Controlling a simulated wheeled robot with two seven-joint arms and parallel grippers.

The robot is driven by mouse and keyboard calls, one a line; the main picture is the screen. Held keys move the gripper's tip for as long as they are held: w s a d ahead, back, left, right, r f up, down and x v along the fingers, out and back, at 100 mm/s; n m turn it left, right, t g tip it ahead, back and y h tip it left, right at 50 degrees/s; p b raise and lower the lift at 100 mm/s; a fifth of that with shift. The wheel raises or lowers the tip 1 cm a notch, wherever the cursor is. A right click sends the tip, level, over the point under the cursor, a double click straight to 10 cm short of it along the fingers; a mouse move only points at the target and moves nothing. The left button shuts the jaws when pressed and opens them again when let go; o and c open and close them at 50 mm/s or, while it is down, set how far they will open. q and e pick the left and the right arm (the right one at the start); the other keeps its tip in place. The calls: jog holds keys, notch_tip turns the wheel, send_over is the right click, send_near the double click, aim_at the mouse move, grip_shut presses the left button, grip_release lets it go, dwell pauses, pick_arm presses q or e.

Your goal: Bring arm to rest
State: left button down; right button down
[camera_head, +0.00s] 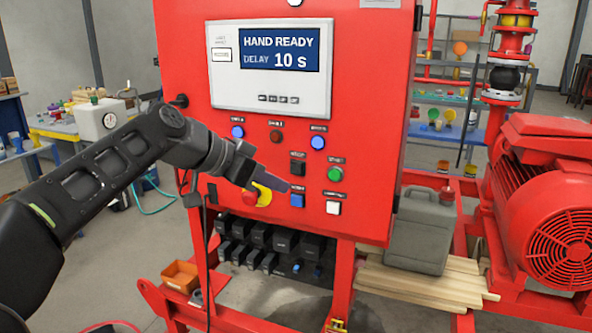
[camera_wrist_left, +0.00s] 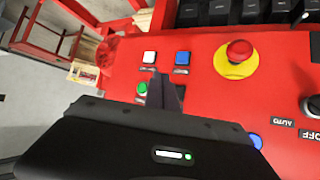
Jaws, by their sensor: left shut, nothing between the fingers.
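My left arm comes in from the left in the head view. Its gripper (camera_head: 284,187) is shut and empty, in front of the red control panel (camera_head: 362,110), close to a blue button (camera_head: 297,200). In the left wrist view the shut fingertips (camera_wrist_left: 160,75) point at the panel, near a white button (camera_wrist_left: 149,57) and the blue button (camera_wrist_left: 182,58). I cannot tell whether the fingertips touch the panel. My right gripper is not in view.
The panel's display (camera_head: 270,50) reads HAND READY, DELAY 10 s. A red emergency stop (camera_head: 250,196) on a yellow ring lies just left of the gripper. A grey canister (camera_head: 420,230) and a red motor (camera_head: 555,205) stand at the right. Open floor lies at the left.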

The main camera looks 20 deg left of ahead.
pick_arm(q)
jog(key=w+d+f+n+g+y, duration=0.1)
jog(key=w+d+f+n, duration=0.1)
jog(key=f, duration=0.8)
jog(key=w+d+f+n+g, duration=0.1)
jog(key=w+f, duration=0.1)
jog(key=f, duration=0.8)
jog(key=s+d+f+n+g, duration=0.1)
jog(key=s+d+f, duration=0.1)
jog(key=f, duration=0.8)
jog(key=s+d+f+n+g, duration=0.1)
jog(key=s+d+f, duration=0.15)
jog(key=f, duration=0.75)
jog(key=s+d+f+n+g+y, duration=0.1)
jog(key=s+d+f, duration=0.2)
jog(key=s+f, duration=0.4)
jog(key=s+d+f+n+g, duration=0.1)
jog(key=s+d+f, duration=0.1)
jog(key=s+f, duration=0.5)
jog(key=s+d+f+g, duration=0.1)
jog(key=s+d+f, duration=0.1)
jog(key=s+f, duration=0.2)
jog(key=s+d+f+n+g, duration=0.1)
jog(key=s+f, duration=0.3)
jog(key=s, duration=0.7)
jog(key=shift+s+d+f+n, duration=0.2)
jog(key=shift+d+n, duration=0.1)
jog(key=shift+d, duration=0.45)
jog(key=c, duration=2.2)
grip_release()
